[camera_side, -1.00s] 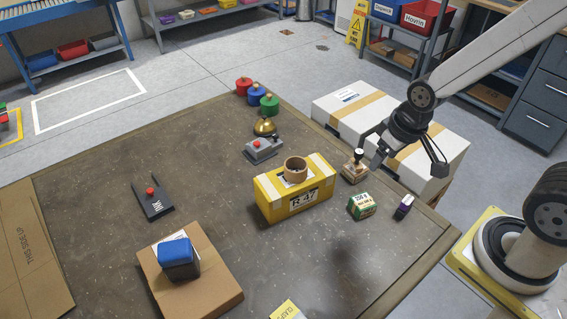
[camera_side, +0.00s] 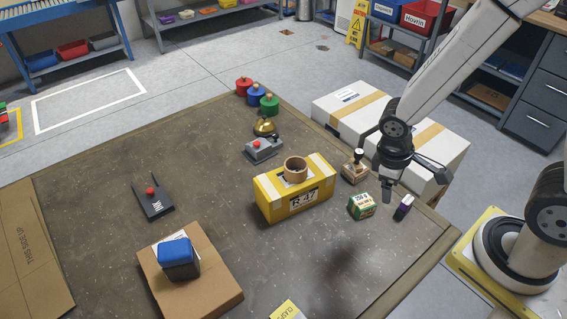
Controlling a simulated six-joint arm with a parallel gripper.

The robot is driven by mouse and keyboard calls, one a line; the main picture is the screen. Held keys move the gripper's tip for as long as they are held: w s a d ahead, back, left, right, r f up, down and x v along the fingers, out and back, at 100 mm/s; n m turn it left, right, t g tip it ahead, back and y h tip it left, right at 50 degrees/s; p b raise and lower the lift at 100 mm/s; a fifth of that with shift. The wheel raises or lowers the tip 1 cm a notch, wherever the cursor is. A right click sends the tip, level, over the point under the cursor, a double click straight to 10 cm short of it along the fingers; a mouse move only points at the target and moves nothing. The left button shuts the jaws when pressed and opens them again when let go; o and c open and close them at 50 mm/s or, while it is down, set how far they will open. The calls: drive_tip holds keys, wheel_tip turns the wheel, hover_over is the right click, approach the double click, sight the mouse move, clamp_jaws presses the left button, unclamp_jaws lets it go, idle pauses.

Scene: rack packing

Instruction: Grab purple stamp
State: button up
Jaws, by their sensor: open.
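The purple stamp (camera_side: 404,207) stands on the dark table near its right edge, a small dark block with purple on it and a light patch. My gripper (camera_side: 387,196) points down just left of the stamp and a little above it in the picture, beside the green and white box. It is open and holds nothing that I can see. One finger is hard to make out from this side. Whether the fingertips are above the table or close to it is hard to tell.
A green and white box (camera_side: 362,206) stands close left of the purple stamp. A wooden stamp with a black knob (camera_side: 355,167) stands behind. A yellow box (camera_side: 269,199) with a tape roll (camera_side: 295,170) is further left. The front right tabletop (camera_side: 390,255) is clear.

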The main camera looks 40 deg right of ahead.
sight(408, 201)
drive_tip(key=d+f+n+h, duration=0.1)
drive_tip(key=f+n+h, duration=0.2)
drive_tip(key=n, duration=0.1)
drive_tip(key=s+d+f+n+h, duration=0.1)
drive_tip(key=d+f+n+h, duration=0.1)
drive_tip(key=f+n+h, duration=0.2)
drive_tip(key=d+f+n+t+h, duration=0.1)
drive_tip(key=d+f+n+h, duration=0.1)
drive_tip(key=n, duration=0.3)
drive_tip(key=shift+s+d+f+n+h, duration=0.1)
drive_tip(key=shift+s+f+n+h, duration=0.25)
drive_tip(key=shift+f+h, duration=0.5)
drive_tip(key=shift+w+f+n+t+h, duration=0.3)
drive_tip(key=shift+f+n+t, duration=0.25)
drive_tip(key=shift+n+t, duration=0.4)
drive_tip(key=shift+d, duration=0.1)
drive_tip(key=shift+x, duration=1.25)
drive_tip(key=shift+d, duration=0.1)
drive_tip(key=shift+s+x, duration=0.15)
drive_tip(key=shift+x, duration=1.1)
drive_tip(key=shift+s+x, duration=0.15)
drive_tip(key=shift+x, duration=1.1)
drive_tip(key=shift+f, duration=0.1)
